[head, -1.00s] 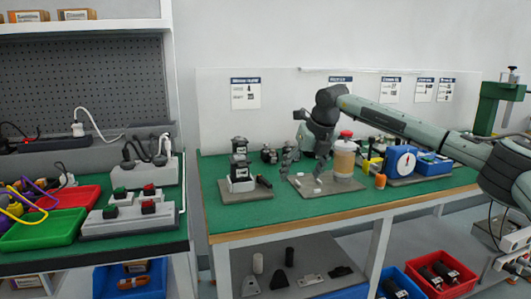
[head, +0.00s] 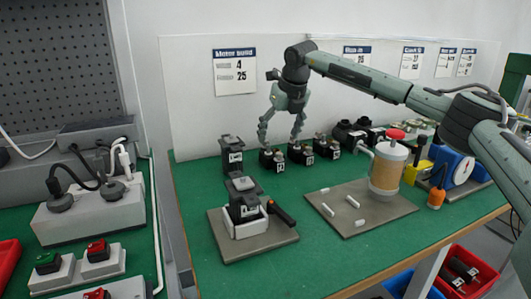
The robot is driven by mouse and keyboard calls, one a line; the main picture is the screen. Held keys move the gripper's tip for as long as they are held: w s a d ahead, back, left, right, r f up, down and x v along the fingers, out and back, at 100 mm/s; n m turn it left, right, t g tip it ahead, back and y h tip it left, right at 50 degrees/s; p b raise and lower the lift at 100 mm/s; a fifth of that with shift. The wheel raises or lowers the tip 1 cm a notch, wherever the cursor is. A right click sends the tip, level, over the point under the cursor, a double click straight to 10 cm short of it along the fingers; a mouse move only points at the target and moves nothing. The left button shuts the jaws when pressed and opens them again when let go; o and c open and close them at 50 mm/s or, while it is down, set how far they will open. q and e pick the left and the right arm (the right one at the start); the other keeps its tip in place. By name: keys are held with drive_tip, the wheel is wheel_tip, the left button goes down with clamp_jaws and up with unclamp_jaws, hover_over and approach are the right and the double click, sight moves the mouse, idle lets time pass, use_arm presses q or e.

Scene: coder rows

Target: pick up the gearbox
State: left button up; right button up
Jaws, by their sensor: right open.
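Several small black units stand near the back of the green bench. One black unit (head: 272,159) sits at the left of the row, with another black unit (head: 300,152) and a third (head: 326,147) beside it. I cannot tell for sure which one is the gearbox. A taller dark assembly (head: 232,156) stands to their left. My right gripper (head: 279,136) is open and empty, its fingers pointing down above the left two units. Whether its tips touch them is unclear. My left gripper is out of view.
A dark assembly sits in a white cradle (head: 244,226) on a grey plate (head: 226,243) in front. A second plate (head: 350,224) bears white pieces and a tan jar (head: 388,170) with a red lid. Green bench top (head: 190,215) is bare around the plates.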

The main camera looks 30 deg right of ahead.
sight(272, 153)
drive_tip(key=shift+w+f, duration=0.15)
drive_tip(key=shift+f, duration=0.75)
drive_tip(key=x, duration=0.3)
drive_tip(key=p+x, duration=0.1)
drive_tip(key=shift+a+f, duration=0.3)
drive_tip(key=shift+a, duration=0.1)
drive_tip(key=shift+w+f, duration=0.1)
drive_tip(key=shift+f, duration=0.25)
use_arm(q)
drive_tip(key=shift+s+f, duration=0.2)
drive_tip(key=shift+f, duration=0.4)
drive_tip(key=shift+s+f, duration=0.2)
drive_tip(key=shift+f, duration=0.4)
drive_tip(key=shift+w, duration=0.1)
use_arm(e)
drive_tip(key=shift+c, duration=0.3)
drive_tip(key=c, duration=1)
drive_tip(key=shift+c, duration=1.1)
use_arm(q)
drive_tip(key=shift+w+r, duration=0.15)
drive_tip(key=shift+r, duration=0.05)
use_arm(e)
drive_tip(key=shift+r, duration=0.1)
drive_tip(key=shift+c, duration=0.2)
